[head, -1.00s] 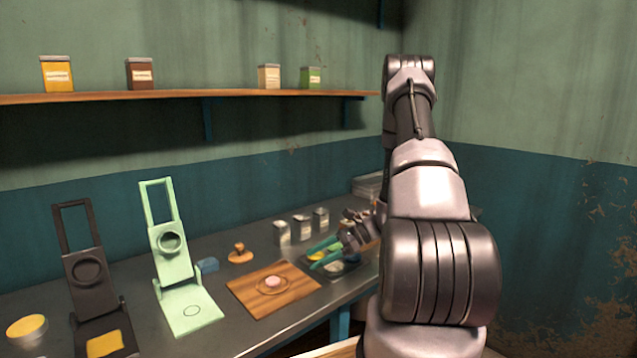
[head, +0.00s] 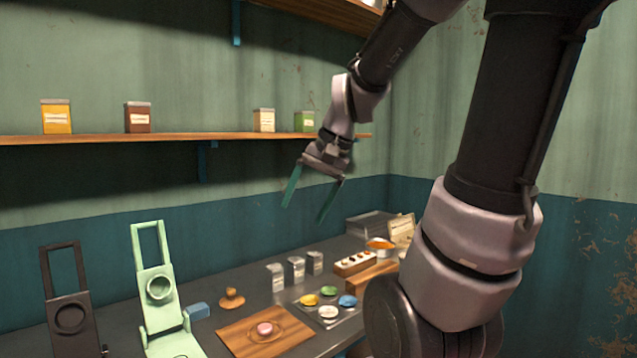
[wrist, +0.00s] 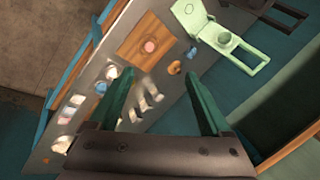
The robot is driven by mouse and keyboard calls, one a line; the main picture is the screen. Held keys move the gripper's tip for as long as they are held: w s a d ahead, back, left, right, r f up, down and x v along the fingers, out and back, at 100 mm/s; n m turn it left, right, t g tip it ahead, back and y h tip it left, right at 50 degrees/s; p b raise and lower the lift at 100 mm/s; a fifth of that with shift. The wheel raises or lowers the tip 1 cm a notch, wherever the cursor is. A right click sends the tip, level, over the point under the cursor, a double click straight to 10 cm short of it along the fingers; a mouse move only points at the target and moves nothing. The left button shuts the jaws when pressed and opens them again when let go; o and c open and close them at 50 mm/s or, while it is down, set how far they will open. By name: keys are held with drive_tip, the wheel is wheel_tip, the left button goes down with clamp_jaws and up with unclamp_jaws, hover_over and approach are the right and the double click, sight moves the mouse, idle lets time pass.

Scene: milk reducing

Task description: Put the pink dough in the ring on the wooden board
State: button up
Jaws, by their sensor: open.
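The pink dough (head: 265,328) lies inside the ring (head: 284,333) marked on the wooden board (head: 235,339). The board rests on the dark counter. In the wrist view the pink dough (wrist: 150,46) also shows on the board (wrist: 128,48), inside the ring outline. My gripper (head: 304,212) is open and empty, raised well above the counter in front of the wall. Its green fingers (wrist: 160,95) are spread apart in the wrist view, with nothing between them touching. The dough is apart from my gripper.
A tray (head: 348,315) with several coloured dough pieces stands right of the board. Several small containers (head: 297,268) and a wooden stamp (head: 231,298) stand behind. A mint-green press (head: 158,288) and a black press (head: 70,305) are at left. A shelf (head: 90,139) runs along the wall.

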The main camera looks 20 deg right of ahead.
drive_tip(key=s+r+n+t+h, duration=0.1)
drive_tip(key=s+r+n+t, duration=0.1)
drive_tip(key=s+r, duration=0.3)
drive_tip(key=shift+s+d+t, duration=0.25)
drive_tip(key=shift+t, duration=0.45)
drive_tip(key=shift+r, duration=0.1)
idle(0.5)
